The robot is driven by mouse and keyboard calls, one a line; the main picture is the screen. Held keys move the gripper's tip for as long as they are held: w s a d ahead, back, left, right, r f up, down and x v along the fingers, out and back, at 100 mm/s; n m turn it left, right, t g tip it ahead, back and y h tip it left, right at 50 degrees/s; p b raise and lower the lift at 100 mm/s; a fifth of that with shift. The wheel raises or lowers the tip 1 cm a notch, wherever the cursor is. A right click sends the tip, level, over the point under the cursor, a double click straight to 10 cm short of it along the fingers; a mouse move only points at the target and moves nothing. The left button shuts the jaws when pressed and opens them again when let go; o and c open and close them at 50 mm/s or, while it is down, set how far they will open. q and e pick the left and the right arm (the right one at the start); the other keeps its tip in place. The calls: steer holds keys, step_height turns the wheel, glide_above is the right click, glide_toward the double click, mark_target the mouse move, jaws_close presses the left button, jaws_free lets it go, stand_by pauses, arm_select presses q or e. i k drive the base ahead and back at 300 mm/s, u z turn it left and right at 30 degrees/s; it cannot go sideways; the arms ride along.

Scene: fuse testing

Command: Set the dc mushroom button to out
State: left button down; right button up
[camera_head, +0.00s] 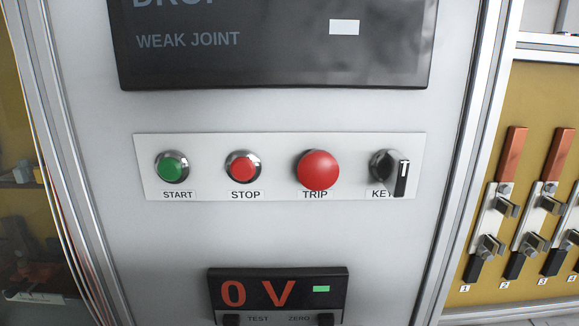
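A large red mushroom button (318,170) labelled TRIP sits on a white button strip (280,141) on the grey cabinet front. From this near-frontal view I cannot tell whether its head is in or out. I see no label reading "dc" on it. Neither of my grippers shows in the head view.
On the same strip are a green START button (172,167), a smaller red STOP button (243,167) and a black key switch (387,167). A dark screen (270,45) is above. A display (278,292) below reads 0 V. Several numbered switches (492,212) stand right.

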mark_target(317, 170)
steer(key=z, duration=1.95)
steer(key=k, duration=1.6)
steer(key=u, duration=2)
